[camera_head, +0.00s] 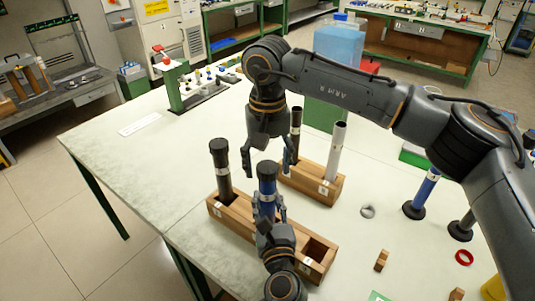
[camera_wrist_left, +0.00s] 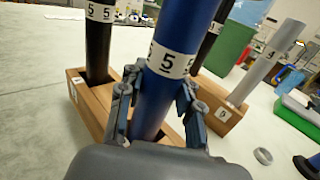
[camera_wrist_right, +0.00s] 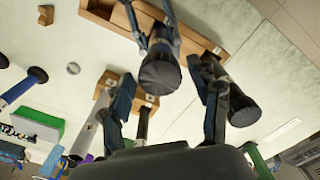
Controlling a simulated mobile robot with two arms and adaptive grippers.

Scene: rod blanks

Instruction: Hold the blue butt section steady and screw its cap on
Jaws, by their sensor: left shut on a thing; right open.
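The blue butt section (camera_wrist_left: 185,30) stands upright in the front wooden block (camera_head: 231,222), with a white band marked 5. A black cap (camera_head: 267,169) sits on its top end; how far it is threaded I cannot tell. My left gripper (camera_wrist_left: 160,98) is shut around the blue section below the white band. My right gripper (camera_head: 268,168) is open and points down near the cap. In the right wrist view the cap (camera_wrist_right: 160,74) shows between its spread fingers, apart from both. The cap's top hides the thread.
A black capped section (camera_head: 222,170) stands in the same block, close to my right gripper. Another block (camera_head: 327,188) behind holds a dark rod and a grey rod (camera_head: 338,150). A grey ring (camera_head: 368,211) and a blue rod (camera_head: 424,190) on a black foot are to the right.

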